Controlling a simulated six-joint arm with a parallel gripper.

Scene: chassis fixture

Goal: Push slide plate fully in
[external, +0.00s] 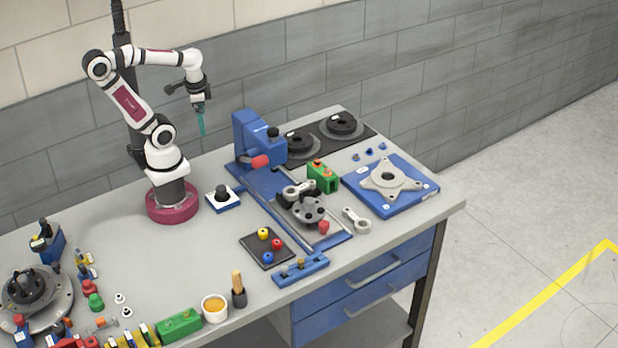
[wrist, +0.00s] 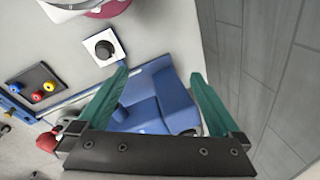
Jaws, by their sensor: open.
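The slide plate (external: 318,234) is a grey plate on the long blue fixture (external: 262,186). It sits toward the front end of the fixture, away from the tall blue block (external: 250,135) at the back. A dark round flanged part (external: 309,210) covers much of it, and a red knob (external: 324,227) is at its front. My gripper (external: 201,130) is high above the bench, left of the blue block and apart from the plate. In the wrist view its teal fingers (wrist: 160,77) are spread and empty, with the blue block (wrist: 165,98) below and beyond them.
A black knob on a white-and-blue base (external: 222,195) stands left of the fixture. A tray of coloured pegs (external: 267,257) and a green block (external: 322,176) flank the fixture. A blue plate with a grey flange (external: 390,182) lies right. The grey wall (wrist: 245,70) is close behind.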

